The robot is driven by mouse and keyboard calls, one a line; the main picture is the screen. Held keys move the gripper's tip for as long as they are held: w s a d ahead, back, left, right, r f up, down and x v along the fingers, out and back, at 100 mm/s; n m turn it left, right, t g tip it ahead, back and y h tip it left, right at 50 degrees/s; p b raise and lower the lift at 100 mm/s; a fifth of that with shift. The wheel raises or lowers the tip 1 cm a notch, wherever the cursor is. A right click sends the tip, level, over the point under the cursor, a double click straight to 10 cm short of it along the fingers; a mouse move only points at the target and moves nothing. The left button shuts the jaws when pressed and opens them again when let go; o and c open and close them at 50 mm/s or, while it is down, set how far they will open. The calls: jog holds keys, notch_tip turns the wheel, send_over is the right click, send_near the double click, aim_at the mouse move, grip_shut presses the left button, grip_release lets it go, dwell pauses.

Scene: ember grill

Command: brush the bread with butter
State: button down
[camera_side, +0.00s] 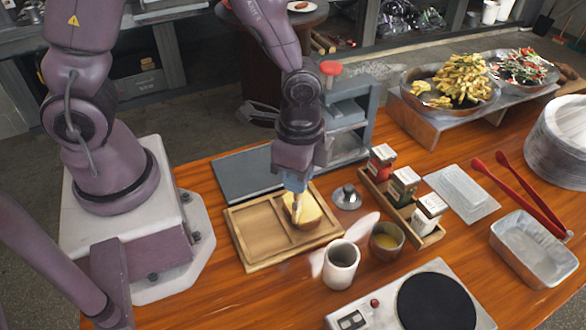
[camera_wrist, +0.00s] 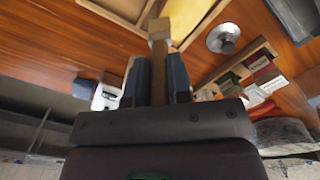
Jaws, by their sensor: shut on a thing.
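A slice of bread (camera_side: 308,211) lies in the right compartment of a wooden tray (camera_side: 246,262). My gripper (camera_side: 296,185) is above the bread, pointing down. It is shut on a brush (camera_side: 296,207), whose lower end is at the bread's surface; I cannot tell if it touches. In the wrist view, the brush handle (camera_wrist: 158,45) stands between the two fingers (camera_wrist: 157,82), and part of the bread (camera_wrist: 188,14) shows beyond it. A small brown bowl (camera_side: 398,232) with yellow liquid, likely the butter, stands right of the tray.
A pale cup (camera_side: 340,267) stands close to the tray's front right. A metal lid (camera_side: 347,196) and a wooden rack (camera_side: 432,238) of spice boxes are to the right. A hotplate (camera_side: 437,303) is in front. Red tongs (camera_side: 520,190) and a metal pan (camera_side: 535,250) lie farther right.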

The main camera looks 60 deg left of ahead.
jog(key=shift+w, duration=2.75)
notch_tip(320, 180, up, 8)
